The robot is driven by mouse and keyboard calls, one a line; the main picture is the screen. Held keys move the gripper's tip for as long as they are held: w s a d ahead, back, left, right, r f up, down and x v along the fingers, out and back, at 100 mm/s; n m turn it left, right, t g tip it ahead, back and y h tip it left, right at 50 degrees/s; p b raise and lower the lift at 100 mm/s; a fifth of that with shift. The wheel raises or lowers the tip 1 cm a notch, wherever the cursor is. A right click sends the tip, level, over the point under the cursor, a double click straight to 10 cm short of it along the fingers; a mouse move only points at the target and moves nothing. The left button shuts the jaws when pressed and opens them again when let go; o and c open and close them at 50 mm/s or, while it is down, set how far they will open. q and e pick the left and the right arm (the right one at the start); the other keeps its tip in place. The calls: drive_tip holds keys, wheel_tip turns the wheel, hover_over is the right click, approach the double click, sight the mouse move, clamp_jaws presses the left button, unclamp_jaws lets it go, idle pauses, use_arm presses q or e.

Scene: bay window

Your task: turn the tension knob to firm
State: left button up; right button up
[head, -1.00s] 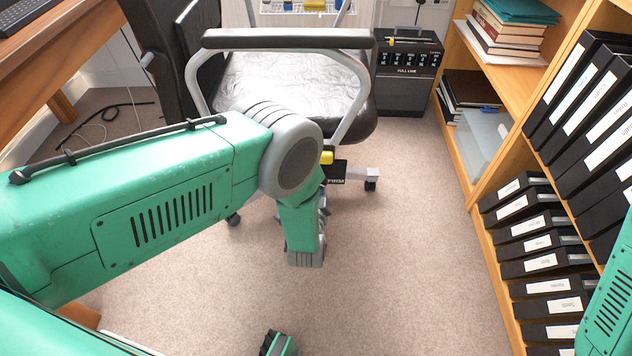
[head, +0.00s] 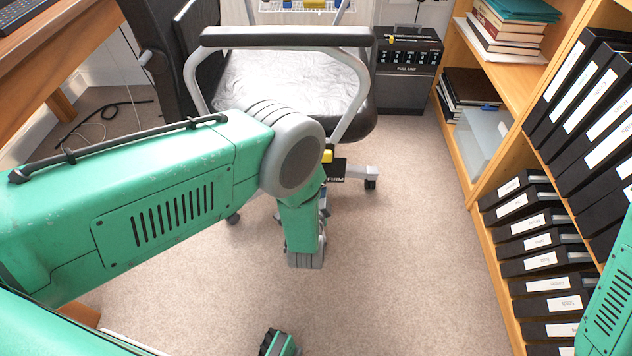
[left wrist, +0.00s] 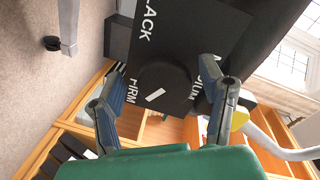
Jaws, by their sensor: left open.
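The tension knob (left wrist: 163,85) is a round black dial with a white pointer line, on a black plate (left wrist: 185,25) marked SLACK, MEDIUM and FIRM. The pointer line slants across the lower part of its face; I cannot tell which word it points to. My left gripper (left wrist: 162,68) is open, one finger on each side of the knob; contact is unclear. In the head view the plate (head: 336,177) shows FIRM under the chair (head: 287,82), while my wrist hides the knob and fingers. My right gripper is not in view.
A yellow part (head: 327,156) sits close to the plate. A bookcase (head: 483,215) with several black binders stands on the right, a black cabinet (head: 405,95) at the back and a desk (head: 60,55) at the left. Carpet (head: 410,270) is clear in front.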

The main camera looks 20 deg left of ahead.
use_arm(q)
drive_tip(key=v, duration=1.1)
drive_tip(key=shift+s+d, duration=0.2)
drive_tip(key=shift+s, duration=0.15)
drive_tip(key=shift+f, duration=0.1)
